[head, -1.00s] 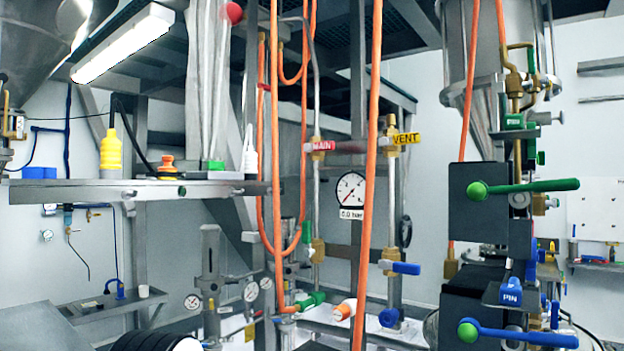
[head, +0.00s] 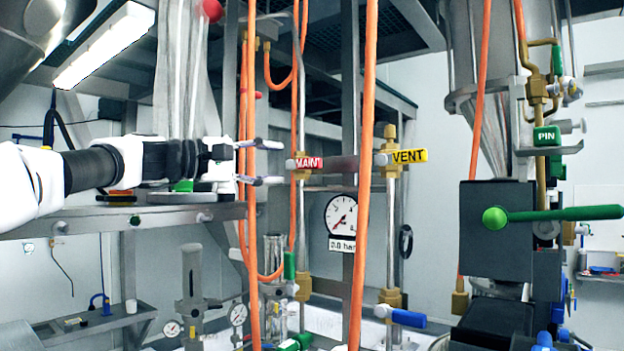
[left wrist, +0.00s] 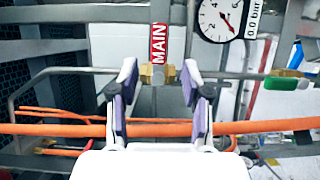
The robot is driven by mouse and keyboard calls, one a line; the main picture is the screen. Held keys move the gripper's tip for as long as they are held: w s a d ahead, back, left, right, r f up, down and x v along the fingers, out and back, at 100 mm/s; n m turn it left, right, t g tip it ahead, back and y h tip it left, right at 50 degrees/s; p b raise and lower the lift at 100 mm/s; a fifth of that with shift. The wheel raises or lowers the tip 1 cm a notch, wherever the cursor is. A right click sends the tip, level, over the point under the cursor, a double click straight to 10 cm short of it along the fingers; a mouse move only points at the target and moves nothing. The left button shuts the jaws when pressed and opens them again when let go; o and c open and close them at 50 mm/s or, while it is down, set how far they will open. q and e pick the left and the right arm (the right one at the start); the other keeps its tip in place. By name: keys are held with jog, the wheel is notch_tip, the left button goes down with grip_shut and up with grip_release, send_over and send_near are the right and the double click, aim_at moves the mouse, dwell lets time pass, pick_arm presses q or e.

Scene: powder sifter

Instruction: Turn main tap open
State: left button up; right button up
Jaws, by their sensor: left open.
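The main tap has a red handle labelled MAIN (head: 325,163) lying level to the right of its brass valve. In the left wrist view, the red MAIN handle (left wrist: 158,43) and the brass valve (left wrist: 157,75) appear between and beyond my fingertips. My left gripper (head: 275,163) is open and empty, just left of the valve at about its height. The left wrist view shows its two fingers (left wrist: 160,85) spread apart, with a visible gap to the tap. My right gripper is out of view.
Orange hoses (head: 252,210) hang by my left fingers; one (left wrist: 60,129) crosses the wrist view at the fingers. Another orange hose (head: 362,220) hangs right of the MAIN handle. The yellow VENT tap (head: 408,157) and pressure gauge (head: 341,214) are close by.

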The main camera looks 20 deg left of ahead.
aim_at(307, 163)
pick_arm(q)
jog(key=w+d+p, duration=0.2)
jog(key=shift+d+r, duration=0.3)
jog(key=shift+r, duration=0.1)
jog(key=x, duration=0.1)
jog(key=p+x, duration=0.1)
jog(key=x, duration=0.2)
jog(key=shift+w+f, duration=0.15)
jog(key=shift+f, duration=0.15)
jog(key=shift+w+f, duration=0.1)
jog(key=shift+w, duration=0.05)
jog(key=shift+s+a, duration=0.1)
jog(key=shift+s, duration=0.1)
jog(key=shift+c, duration=0.4)
jog(key=shift+s, duration=0.15)
grip_shut()
